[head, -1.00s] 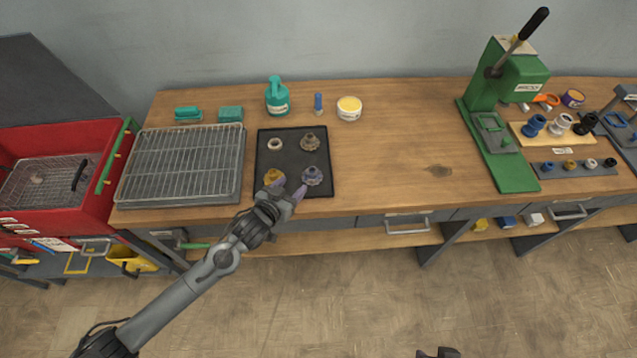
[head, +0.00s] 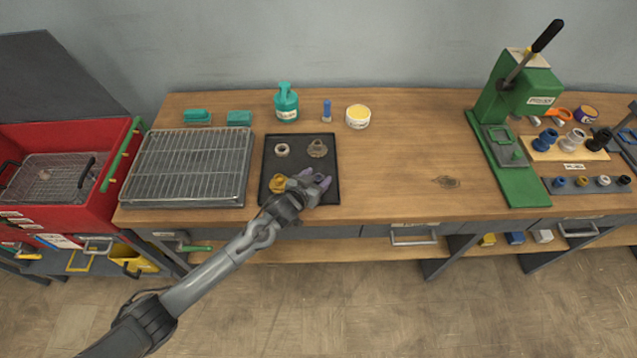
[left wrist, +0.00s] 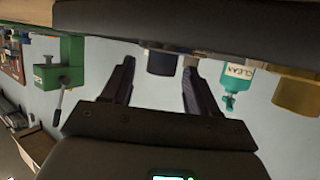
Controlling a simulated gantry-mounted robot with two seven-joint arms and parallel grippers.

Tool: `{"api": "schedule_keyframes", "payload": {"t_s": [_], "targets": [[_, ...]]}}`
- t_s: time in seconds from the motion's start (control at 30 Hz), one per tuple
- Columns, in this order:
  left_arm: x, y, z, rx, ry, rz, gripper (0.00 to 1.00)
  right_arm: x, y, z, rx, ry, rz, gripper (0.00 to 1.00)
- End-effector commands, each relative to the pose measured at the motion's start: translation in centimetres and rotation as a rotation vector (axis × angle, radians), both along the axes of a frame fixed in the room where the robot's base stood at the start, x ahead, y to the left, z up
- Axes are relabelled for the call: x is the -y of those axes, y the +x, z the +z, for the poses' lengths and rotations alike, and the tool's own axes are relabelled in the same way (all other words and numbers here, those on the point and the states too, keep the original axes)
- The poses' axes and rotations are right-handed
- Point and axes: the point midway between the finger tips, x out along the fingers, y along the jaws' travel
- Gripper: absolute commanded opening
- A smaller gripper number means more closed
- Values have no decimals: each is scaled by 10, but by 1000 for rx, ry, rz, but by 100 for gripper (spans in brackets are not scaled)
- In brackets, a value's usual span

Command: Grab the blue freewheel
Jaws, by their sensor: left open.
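The blue freewheel (head: 319,178) is at the front right of a black tray (head: 328,142), mostly hidden by my left gripper (head: 316,181). My left gripper is open, with its fingers on either side of the freewheel in this view. In the left wrist view, which looks upside down, the dark blue freewheel (left wrist: 163,63) shows between the two fingertips (left wrist: 160,68). I cannot tell whether the fingers touch it. A gold freewheel (head: 277,184) sits to its left, and it also shows in the left wrist view (left wrist: 298,92). My right gripper is not in view.
The tray also holds a grey-brown freewheel (head: 317,148) and a small ring (head: 282,150). A wire-rack basin (head: 190,168) stands left of it. A teal bottle (head: 286,104), blue tube (head: 327,110) and yellow-lidded tub (head: 358,116) stand behind. A green press (head: 520,95) is far right.

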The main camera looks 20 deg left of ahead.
Motion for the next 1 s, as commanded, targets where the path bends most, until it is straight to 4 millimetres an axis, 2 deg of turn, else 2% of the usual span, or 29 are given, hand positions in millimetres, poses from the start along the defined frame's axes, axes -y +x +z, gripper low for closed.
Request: {"api": "schedule_keyframes", "payload": {"t_s": [0.3, 0.6, 0.7, 1.0], "targets": [[1, 3, -1, 0, 0, 0, 58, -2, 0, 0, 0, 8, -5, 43], [0, 3, -1, 0, 0, 0, 12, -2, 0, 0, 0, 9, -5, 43], [0, 3, -1, 0, 0, 0, 0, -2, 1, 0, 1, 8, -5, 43], [0, 3, 0, 1, 0, 0, 0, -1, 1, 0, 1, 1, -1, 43]]}}
